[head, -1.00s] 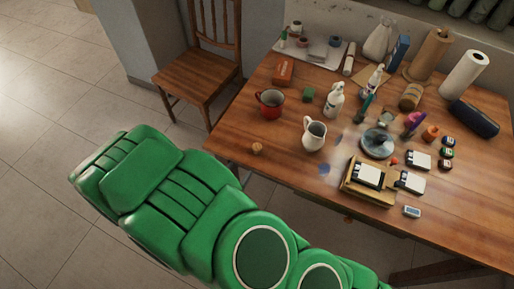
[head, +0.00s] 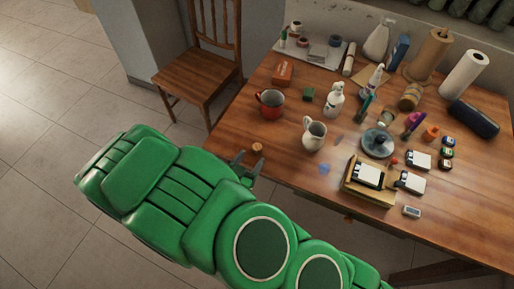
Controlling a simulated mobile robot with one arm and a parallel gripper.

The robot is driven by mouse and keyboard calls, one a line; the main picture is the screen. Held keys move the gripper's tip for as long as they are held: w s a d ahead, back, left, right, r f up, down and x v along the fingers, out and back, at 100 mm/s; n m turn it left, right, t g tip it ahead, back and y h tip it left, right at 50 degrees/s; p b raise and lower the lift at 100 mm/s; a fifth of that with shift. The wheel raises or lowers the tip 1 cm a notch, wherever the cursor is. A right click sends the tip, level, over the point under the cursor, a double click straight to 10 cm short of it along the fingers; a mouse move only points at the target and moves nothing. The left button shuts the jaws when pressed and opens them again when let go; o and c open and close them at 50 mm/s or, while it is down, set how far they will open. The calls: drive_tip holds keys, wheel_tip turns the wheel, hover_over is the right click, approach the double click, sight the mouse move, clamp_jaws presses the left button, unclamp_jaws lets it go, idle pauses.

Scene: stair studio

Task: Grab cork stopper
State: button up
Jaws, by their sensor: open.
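The cork stopper (head: 257,147) is a small tan cylinder near the front left edge of the wooden table. My gripper (head: 248,160) has dark grey fingers and shows at the end of my green arm. It is open, just to the left of and in front of the cork. The fingers point toward the cork. I cannot tell whether one of them touches it. The gripper's base is partly hidden by my arm.
On the wooden table (head: 290,165), a red mug (head: 270,104) stands behind the cork and a white pitcher (head: 314,134) to its right. A green block (head: 308,94) and a white bottle (head: 335,99) stand farther back. A wooden chair (head: 197,75) is at the left.

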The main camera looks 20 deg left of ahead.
sight(255, 152)
drive_tip(key=shift+w, duration=1.2)
drive_tip(key=shift+w+f, duration=0.15)
drive_tip(key=shift+w, duration=0.8)
clamp_jaws()
